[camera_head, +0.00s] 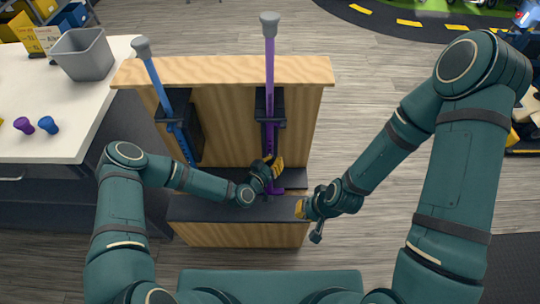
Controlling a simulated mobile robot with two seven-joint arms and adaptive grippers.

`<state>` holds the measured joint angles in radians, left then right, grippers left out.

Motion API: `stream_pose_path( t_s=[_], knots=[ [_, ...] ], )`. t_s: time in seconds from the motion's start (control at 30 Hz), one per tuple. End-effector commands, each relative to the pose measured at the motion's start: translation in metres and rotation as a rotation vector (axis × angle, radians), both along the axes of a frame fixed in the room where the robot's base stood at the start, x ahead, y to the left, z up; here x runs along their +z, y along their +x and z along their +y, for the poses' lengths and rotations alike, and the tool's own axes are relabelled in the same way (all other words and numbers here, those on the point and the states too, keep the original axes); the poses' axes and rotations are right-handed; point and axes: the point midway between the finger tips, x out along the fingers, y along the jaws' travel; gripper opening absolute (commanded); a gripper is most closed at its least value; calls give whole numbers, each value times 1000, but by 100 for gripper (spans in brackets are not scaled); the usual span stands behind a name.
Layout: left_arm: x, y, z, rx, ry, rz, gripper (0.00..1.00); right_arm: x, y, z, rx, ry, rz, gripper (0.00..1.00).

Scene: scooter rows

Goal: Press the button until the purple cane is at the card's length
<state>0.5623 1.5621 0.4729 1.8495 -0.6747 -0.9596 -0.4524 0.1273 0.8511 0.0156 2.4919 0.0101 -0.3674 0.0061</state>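The purple cane (270,70) stands upright in a dark holder on the right half of a wooden stand, with a grey cap on top. A blue cane (158,85) leans in a similar holder on the left half. Yellow cards (29,36) with small print stand at the back of the white table; I cannot read them. My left gripper (275,166) is at the lower part of the purple cane, its yellow fingertips close to the shaft; contact is unclear. No button is visible. My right gripper (303,209) is at the right end of the stand's dark base. Neither finger gap shows clearly.
A grey bin (83,54) stands on the white table (70,145) at left. A purple knob (23,125) and a blue knob (48,124) lie near its front. The wooden stand (222,70) fills the middle. Open floor (385,75) lies right of it.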

Motion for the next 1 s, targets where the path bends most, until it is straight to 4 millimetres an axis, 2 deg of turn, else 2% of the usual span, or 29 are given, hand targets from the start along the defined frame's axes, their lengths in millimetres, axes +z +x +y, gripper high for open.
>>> stream_pose_path(
  t_s=[1.0],
  knots=[
    [2,11,1,4,-1,-5,0,-6,0,0,0,0,0,0]
  ],
)
